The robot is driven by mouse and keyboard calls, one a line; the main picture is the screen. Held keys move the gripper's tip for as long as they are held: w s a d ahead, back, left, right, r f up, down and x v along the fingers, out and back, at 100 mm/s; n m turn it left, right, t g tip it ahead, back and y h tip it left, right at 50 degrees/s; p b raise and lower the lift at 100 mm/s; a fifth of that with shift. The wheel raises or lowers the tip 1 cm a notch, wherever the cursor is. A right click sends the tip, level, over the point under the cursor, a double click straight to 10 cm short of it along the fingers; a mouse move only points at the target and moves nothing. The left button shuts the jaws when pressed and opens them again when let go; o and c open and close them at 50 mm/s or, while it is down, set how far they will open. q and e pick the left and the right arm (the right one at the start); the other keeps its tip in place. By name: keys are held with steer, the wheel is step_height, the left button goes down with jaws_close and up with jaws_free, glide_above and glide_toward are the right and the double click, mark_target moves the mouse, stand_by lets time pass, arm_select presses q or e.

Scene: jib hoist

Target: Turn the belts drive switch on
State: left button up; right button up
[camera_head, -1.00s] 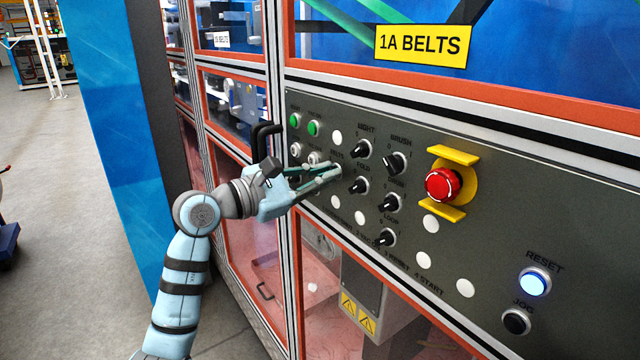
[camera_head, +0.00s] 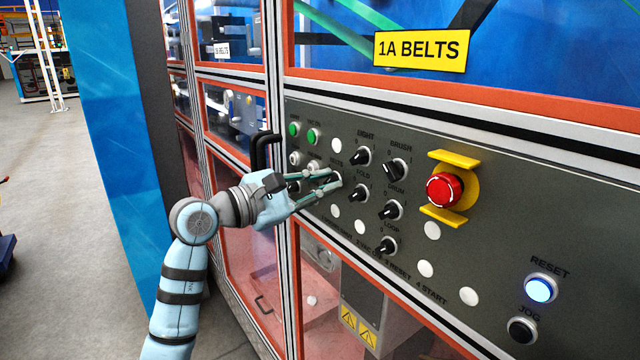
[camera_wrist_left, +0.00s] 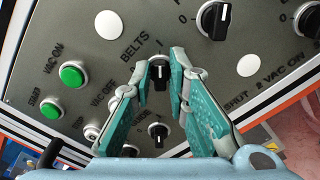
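The belts drive switch (camera_wrist_left: 159,74) is a black rotary knob on a light ring, under the BELTS label in the left wrist view. It has a pale pointer line; its setting cannot be told for sure. My left gripper (camera_wrist_left: 159,62) has its two teal fingers on either side of this knob, with small gaps, so it looks open around it. Whether a finger touches the knob is unclear. In the head view my left gripper (camera_head: 335,178) reaches the grey panel (camera_head: 490,210) from the left and mostly hides the knob. My right gripper is not in view.
A red emergency stop (camera_head: 444,189) with yellow guards is to the right. A black handle (camera_head: 262,150) stands out left of the panel.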

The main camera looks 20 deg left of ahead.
arm_select(q)
steer(key=shift+o, duration=0.8)
steer(key=shift+s+a, duration=0.15)
steer(key=shift+s, duration=0.05)
steer(key=v, duration=1.1)
steer(key=shift+s, duration=0.25)
steer(key=shift+a, duration=0.1)
